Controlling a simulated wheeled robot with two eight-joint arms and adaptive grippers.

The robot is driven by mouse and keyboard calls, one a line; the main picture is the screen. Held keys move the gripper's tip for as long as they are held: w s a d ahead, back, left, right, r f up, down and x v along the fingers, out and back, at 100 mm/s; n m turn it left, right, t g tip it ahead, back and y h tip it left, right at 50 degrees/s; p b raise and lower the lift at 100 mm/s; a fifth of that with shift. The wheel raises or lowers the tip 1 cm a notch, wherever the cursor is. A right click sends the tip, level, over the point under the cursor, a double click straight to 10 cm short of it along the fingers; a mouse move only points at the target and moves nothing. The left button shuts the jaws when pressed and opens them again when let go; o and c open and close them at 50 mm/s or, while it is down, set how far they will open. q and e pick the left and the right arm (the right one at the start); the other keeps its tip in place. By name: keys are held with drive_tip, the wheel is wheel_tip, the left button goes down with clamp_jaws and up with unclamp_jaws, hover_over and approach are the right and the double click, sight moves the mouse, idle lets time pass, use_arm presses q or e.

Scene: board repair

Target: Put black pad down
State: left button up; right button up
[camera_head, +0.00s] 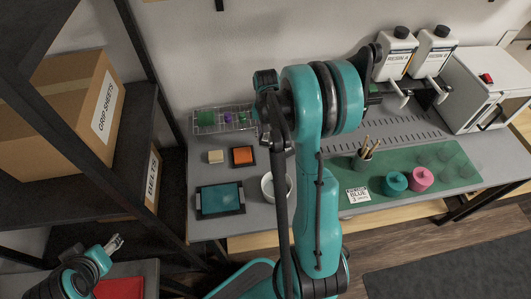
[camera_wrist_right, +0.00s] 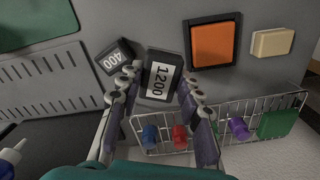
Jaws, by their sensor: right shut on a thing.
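A black pad with a white "1,200" label (camera_wrist_right: 160,76) is between the fingers of my right gripper (camera_wrist_right: 160,88) in the right wrist view. The gripper is shut on it. Whether its underside touches the grey table is not clear. A second black pad labelled "400" (camera_wrist_right: 113,58) lies tilted beside the left finger.
A wire rack (camera_head: 222,120) with coloured items stands at the table's back left. An orange pad in a dark frame (camera_head: 243,156), a beige block (camera_head: 216,157), a teal tray (camera_head: 220,199) and a white bowl (camera_head: 268,186) are near. A green mat (camera_head: 440,165) lies right.

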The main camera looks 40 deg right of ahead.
sight(266, 154)
wheel_tip(266, 154, down, 8)
drive_tip(key=b, duration=0.3)
drive_tip(key=shift+f, duration=0.2)
drive_tip(key=shift+r, duration=0.1)
drive_tip(key=o, duration=1.2)
drive_tip(key=shift+f, duration=0.2)
